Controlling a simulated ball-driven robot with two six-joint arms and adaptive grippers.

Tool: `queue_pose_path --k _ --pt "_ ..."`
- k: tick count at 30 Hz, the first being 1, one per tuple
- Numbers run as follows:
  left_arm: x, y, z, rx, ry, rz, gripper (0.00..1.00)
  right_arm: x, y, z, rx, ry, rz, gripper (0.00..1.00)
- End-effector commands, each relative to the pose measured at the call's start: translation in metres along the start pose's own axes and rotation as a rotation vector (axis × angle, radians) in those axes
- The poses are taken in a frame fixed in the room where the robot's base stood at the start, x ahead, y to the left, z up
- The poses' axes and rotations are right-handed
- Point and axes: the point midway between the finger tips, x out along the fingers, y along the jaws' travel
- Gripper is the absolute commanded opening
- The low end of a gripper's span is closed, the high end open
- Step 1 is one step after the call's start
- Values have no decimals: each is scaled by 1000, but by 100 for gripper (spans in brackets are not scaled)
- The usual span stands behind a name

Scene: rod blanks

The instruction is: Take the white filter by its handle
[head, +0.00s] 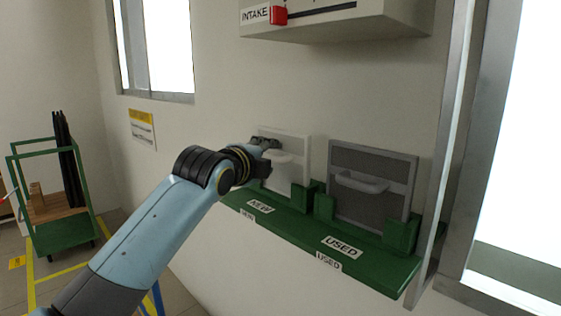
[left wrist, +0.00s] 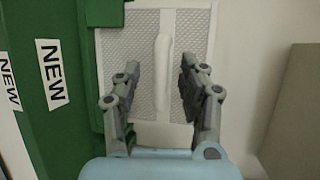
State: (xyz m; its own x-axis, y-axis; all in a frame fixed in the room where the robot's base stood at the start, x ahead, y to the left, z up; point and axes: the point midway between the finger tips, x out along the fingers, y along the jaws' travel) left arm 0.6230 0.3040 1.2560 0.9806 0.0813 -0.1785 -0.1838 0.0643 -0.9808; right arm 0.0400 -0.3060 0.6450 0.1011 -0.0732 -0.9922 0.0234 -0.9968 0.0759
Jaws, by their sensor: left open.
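The white filter (head: 298,150) stands upright in the slot marked NEW on the green shelf (head: 285,222), against the wall. In the left wrist view the white filter (left wrist: 202,22) shows its mesh face and its white bar handle (left wrist: 163,62). My left gripper (head: 268,145) is in front of it and hides part of the filter and most of its handle in the head view. In the left wrist view my left gripper (left wrist: 161,75) is open, with one finger on each side of the handle and a gap to both. My right gripper does not show.
A grey filter (head: 370,190) with a handle stands in the USED slot to the right. The INTAKE housing (head: 345,25) juts from the wall above. A metal window frame (head: 455,130) is at right. A green cart (head: 60,232) with dark rods stands far left.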

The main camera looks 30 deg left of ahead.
Motion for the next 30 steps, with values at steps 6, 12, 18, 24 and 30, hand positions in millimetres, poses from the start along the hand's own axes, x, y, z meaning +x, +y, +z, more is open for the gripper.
queue_pose_path --k 6,12,18,24,30 --pt "0 0 0 0 0 0 17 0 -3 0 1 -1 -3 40" --pt "0 0 0 0 0 1 0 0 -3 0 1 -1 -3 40" --pt "0 0 0 0 0 0 0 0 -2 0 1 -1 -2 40" --pt "-1 -6 1 -1 0 -3 0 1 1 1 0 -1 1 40" --pt "-7 -43 3 -1 0 -8 0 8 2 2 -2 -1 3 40"
